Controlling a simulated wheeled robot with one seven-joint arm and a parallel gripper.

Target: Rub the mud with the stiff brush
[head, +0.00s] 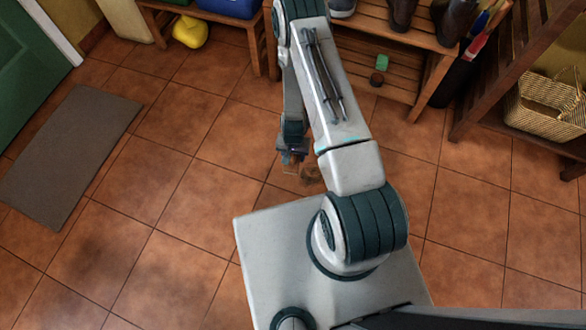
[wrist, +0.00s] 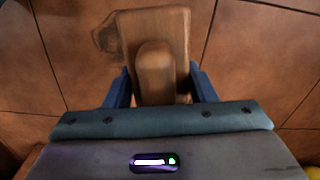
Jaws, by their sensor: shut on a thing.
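My gripper (head: 291,153) hangs low over the tiled floor, left of my arm's base in the head view. In the wrist view its two blue fingers are shut on a brown wooden brush (wrist: 156,72), which lies between them and reaches forward past the fingertips. The brush's bristles are hidden beneath it. A brown, mud-like patch (wrist: 106,40) shows on the floor at the left of the brush's far end, partly covered by it. In the head view a small brown patch (head: 312,175) lies just right of my gripper. Whether the brush touches the floor I cannot tell.
A grey mat (head: 70,150) lies at the left by a green door (head: 25,70). A wooden shoe rack (head: 400,70) with boots stands at the back. A wicker basket (head: 545,105) sits on a shelf at the right. The floor left of my gripper is clear.

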